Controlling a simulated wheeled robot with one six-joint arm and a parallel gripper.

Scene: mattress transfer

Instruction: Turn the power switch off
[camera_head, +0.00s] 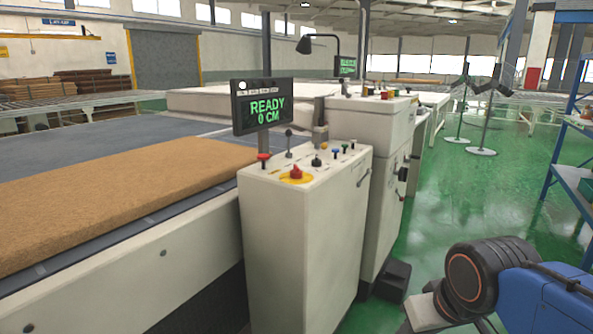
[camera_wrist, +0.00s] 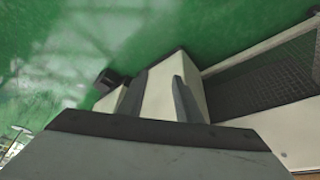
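A white control cabinet (camera_head: 300,250) stands beside the conveyor bed in the head view. Its top carries a red knob on a yellow disc (camera_head: 296,174) and several small coloured knobs and levers. A small dark lever (camera_head: 364,178) is on its right side. A dark handle (camera_head: 402,173) is on the side of the second cabinet behind (camera_head: 376,190). I cannot tell which one is the power switch. In the wrist view my gripper (camera_wrist: 158,95) has its two dark fingers apart with nothing held. A white cabinet shows beyond and between them.
A screen (camera_head: 263,105) above the front cabinet reads READY 0 CM. A brown mattress slab (camera_head: 120,195) lies on the bed at left. A black box (camera_head: 393,280) sits on the floor by the cabinets. Green floor is clear at right, before a blue rack (camera_head: 570,175).

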